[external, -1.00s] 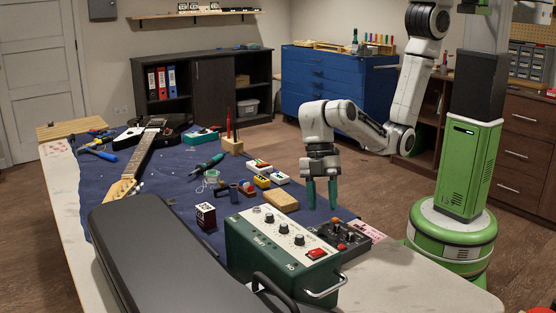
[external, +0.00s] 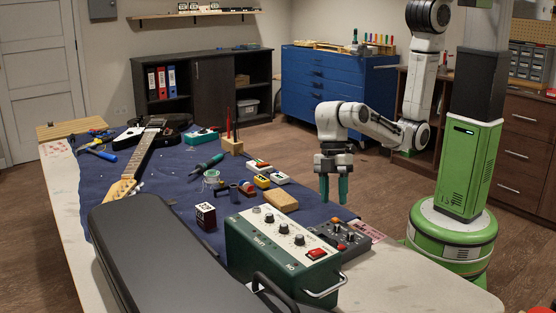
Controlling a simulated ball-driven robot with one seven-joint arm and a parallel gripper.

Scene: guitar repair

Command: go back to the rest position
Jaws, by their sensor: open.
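My gripper (external: 333,188) hangs at the end of my white arm with its two green fingers pointing down. It is over the right edge of the workbench, above and behind the small dark pedal with knobs (external: 338,235). The fingers look close together from this side, with a narrow gap, and nothing shows between them. My arm reaches in from the right, from my green and black column.
The workbench holds a blue mat (external: 160,180), a guitar (external: 147,150), a dark case (external: 165,255), a green amplifier box (external: 285,245), a wooden block (external: 281,200) and small pedals (external: 262,181). A blue drawer cabinet (external: 330,80) stands behind. Floor between bench and cabinet is clear.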

